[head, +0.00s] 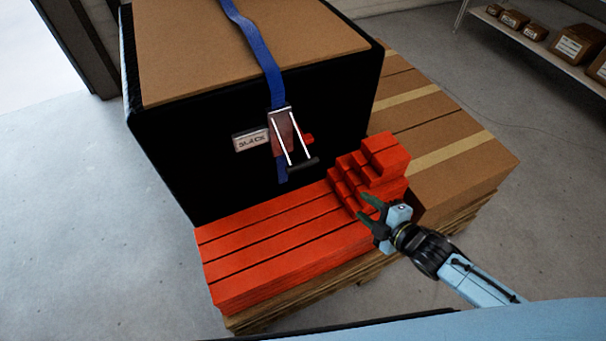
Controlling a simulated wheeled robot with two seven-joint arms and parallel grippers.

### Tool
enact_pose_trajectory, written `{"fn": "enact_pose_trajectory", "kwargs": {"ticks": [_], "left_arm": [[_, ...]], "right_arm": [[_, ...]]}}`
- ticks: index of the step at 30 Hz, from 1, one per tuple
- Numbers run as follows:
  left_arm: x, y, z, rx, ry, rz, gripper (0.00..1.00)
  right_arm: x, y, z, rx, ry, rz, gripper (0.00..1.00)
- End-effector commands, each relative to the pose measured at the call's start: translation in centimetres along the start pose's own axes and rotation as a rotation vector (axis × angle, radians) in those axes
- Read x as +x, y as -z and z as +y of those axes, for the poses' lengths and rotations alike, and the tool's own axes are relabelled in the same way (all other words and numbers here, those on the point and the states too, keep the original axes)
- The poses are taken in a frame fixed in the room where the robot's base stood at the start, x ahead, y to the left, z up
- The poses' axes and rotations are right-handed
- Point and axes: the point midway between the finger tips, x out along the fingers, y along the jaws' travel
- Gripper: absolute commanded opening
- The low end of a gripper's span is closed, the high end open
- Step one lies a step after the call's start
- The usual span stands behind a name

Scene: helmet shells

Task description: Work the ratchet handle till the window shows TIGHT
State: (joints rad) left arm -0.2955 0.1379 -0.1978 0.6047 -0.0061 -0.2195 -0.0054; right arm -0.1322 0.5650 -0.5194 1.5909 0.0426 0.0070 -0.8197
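The ratchet (285,133) sits on the front of a black crate (190,165), on a blue strap (258,48) that runs over the crate's top. Its handle (303,164) has two pale side bars and a dark grip, and hangs out and down. The window (252,140) left of the ratchet appears to read SLACK. My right gripper (368,208) is open and empty, in front of the red stepped blocks, to the right of and below the handle, apart from it. My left gripper is out of view.
A shelf with boxes (568,45) is at the back right. Floor at left is clear.

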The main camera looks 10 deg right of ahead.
Motion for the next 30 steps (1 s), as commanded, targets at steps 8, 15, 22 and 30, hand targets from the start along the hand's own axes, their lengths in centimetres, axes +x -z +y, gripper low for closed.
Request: {"fn": "enact_pose_trajectory", "kwargs": {"ticks": [8, 15, 22, 30], "left_arm": [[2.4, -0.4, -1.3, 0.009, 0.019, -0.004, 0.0], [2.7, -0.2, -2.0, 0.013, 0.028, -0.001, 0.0], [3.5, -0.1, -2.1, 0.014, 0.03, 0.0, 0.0], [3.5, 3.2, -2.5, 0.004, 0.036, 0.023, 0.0]], "right_arm": [[-1.3, 8.0, 6.4, -0.331, -0.173, 0.248, 0.4], [0.1, 9.4, 7.3, -0.362, -0.195, 0.269, 0.4], [4.6, 10.8, 7.9, -0.359, -0.196, 0.27, 0.4], [9.3, 12.2, 8.5, -0.358, -0.193, 0.268, 0.4]]}}
